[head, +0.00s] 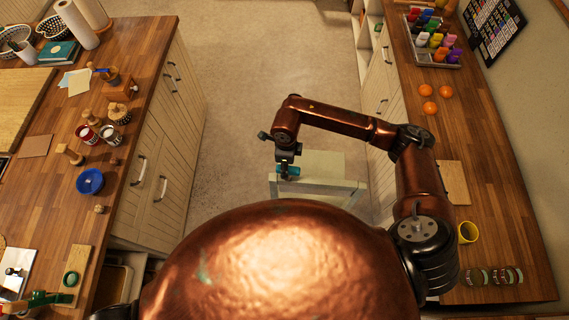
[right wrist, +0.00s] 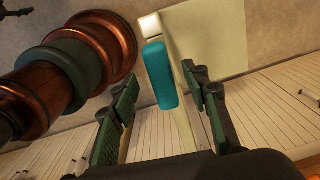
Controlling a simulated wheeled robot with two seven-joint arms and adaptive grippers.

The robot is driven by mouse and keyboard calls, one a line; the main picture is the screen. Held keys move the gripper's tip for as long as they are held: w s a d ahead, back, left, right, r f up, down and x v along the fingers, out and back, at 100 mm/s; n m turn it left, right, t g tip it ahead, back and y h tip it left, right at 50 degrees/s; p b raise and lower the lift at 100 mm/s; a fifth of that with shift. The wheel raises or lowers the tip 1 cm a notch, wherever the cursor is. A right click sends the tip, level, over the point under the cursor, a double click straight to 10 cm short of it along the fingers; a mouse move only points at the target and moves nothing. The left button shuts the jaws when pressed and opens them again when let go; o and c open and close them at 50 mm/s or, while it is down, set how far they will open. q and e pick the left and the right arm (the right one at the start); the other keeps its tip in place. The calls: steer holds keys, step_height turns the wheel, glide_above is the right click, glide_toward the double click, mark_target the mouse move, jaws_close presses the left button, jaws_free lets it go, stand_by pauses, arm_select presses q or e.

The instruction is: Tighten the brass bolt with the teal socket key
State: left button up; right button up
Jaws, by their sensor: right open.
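The teal socket key shows in the right wrist view as a rounded teal handle (right wrist: 160,78) with a pale block-like end (right wrist: 149,25) above it. It lies between the spread fingers of my right gripper (right wrist: 162,90), with a gap on both sides. In the head view, my right gripper (head: 284,163) is over the pale green stool (head: 325,165), with a bit of the teal key (head: 293,171) showing at its tip. Whether the key rests on the stool's edge is hard to tell. I cannot make out the brass bolt. My left gripper is not in view.
The left counter (head: 60,215) holds jars, a blue bowl (head: 90,181), a wooden block (head: 118,90) and a green and red tool (head: 45,298). The right counter (head: 500,220) holds oranges, a yellow cup (head: 467,232) and a marker tray (head: 435,50).

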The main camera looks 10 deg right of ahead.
steer(key=shift+w+f, duration=0.15)
steer(key=shift+f, duration=0.45)
steer(key=shift+f+p, duration=0.85)
steer(key=shift+f, duration=2.55)
steer(key=shift+c, duration=0.7)
jaws_close()
steer(key=shift+m, duration=1.5)
steer(key=shift+w+d+m, duration=0.1)
steer(key=shift+w+m, duration=0.05)
steer(key=shift+m, duration=1.25)
